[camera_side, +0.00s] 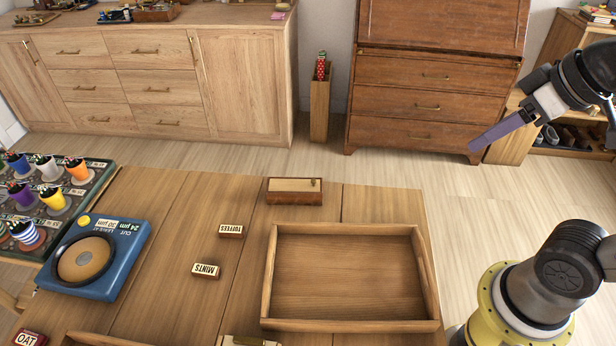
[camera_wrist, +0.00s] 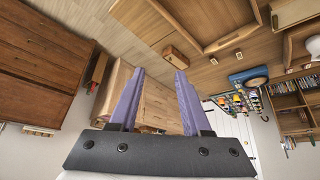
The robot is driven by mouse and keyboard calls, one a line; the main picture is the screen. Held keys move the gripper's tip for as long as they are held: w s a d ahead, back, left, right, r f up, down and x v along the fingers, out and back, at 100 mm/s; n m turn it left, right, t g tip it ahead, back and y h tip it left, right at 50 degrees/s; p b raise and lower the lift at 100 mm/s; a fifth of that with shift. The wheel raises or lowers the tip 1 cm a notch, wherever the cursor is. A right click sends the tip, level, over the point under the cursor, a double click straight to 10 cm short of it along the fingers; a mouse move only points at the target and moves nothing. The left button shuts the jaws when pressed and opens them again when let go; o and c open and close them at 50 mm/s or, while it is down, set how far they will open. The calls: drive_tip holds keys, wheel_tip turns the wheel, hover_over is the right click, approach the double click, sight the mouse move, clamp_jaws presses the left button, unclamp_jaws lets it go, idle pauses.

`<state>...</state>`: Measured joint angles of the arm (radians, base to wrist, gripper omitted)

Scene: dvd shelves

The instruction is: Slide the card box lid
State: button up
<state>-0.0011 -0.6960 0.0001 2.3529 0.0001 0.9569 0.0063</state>
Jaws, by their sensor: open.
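A small reddish-brown box (camera_side: 295,197) with a pale flat lid (camera_side: 290,185) sits near the table's back edge in the side view, behind the tray. The lid has a small dark knob toward its right end and covers the box top. I take it to be the card box. It appears as a small brown block (camera_wrist: 175,56) in the wrist view, beyond my fingertips. My gripper (camera_side: 474,149) is high at the right in the side view, well apart from the box. In the wrist view its two purple fingers (camera_wrist: 160,74) are spread and empty.
An empty wooden tray (camera_side: 345,280) stands on the table in front of the box. Small TUFFEES (camera_side: 231,231) and MINTS (camera_side: 206,271) blocks lie to its left. A blue device (camera_side: 95,262) and a rack of coloured cups (camera_side: 62,190) are farther left. Bare table surrounds the box.

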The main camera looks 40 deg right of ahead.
drive_tip(key=w+r, duration=0.4)
drive_tip(key=w, duration=0.2)
drive_tip(key=n+g, duration=0.1)
drive_tip(key=g, duration=0.5)
hover_over(314, 180)
wheel_tip(314, 180, down, 22)
wheel_tip(314, 180, down, 13)
drive_tip(key=shift+r, duration=0.2)
clamp_jaws()
